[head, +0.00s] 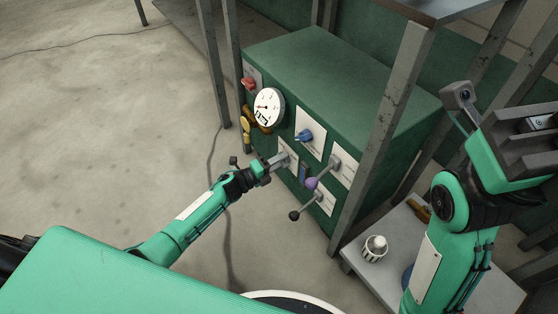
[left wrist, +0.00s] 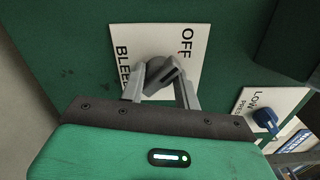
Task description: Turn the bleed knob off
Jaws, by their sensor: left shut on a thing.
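The bleed knob (left wrist: 160,70) is a grey knob on a white plate (left wrist: 205,45) marked BLEED at left and OFF at upper right. The plate is on the front of a green cabinet. A dark mark on the knob slants toward the upper right in the left wrist view. My left gripper (head: 277,161) reaches the cabinet front from the left and is shut on the knob, with one finger on each side. In the head view the gripper mostly hides the knob. My right gripper (head: 520,140) is raised at the right, away from the cabinet front; its jaw state is unclear.
A low shelf holds a striped cup (head: 375,248).

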